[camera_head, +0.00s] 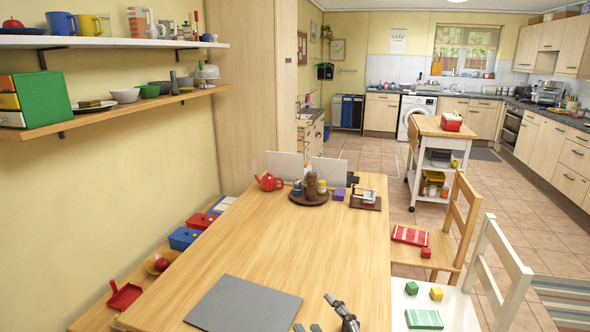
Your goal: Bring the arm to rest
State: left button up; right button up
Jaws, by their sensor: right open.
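My right gripper (341,311) shows at the bottom edge, right of centre, as dark metal parts over the near end of the wooden table (272,250). It is open, and I see nothing held in it. Most of its arm is cut off by the lower edge of the picture. Small dark grey tips also show at the bottom edge just left of it. My left gripper is not in view.
A grey mat (244,305) lies left of the gripper. A red teapot (268,182) and a round brown tray (309,199) with jars stand at the table's far end. Chairs (465,222) line the right side. The table's middle is clear.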

jog(key=s+d+f+m+g+h, duration=0.2)
jog(key=s+d+f+m+h, duration=0.35)
jog(key=f+m, duration=0.4)
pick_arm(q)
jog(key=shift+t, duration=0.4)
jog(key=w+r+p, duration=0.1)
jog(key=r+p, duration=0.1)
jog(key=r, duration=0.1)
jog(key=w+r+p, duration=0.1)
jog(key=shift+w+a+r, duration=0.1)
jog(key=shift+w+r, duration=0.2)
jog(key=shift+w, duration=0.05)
pick_arm(e)
jog(key=s+d+f+m+g+h, duration=0.1)
jog(key=s+d+f+m+g, duration=0.1)
jog(key=s+f, duration=0.3)
jog(key=s+d+f+m+g+h, duration=0.1)
jog(key=s+f, duration=0.5)
jog(key=s, duration=0.6)
jog(key=s+d+f+m+g+h, duration=0.1)
jog(key=s+d+f+m, duration=0.3)
jog(key=s, duration=0.5)
jog(key=shift+d+f+g, duration=0.45)
jog(key=shift+f+g, duration=0.45)
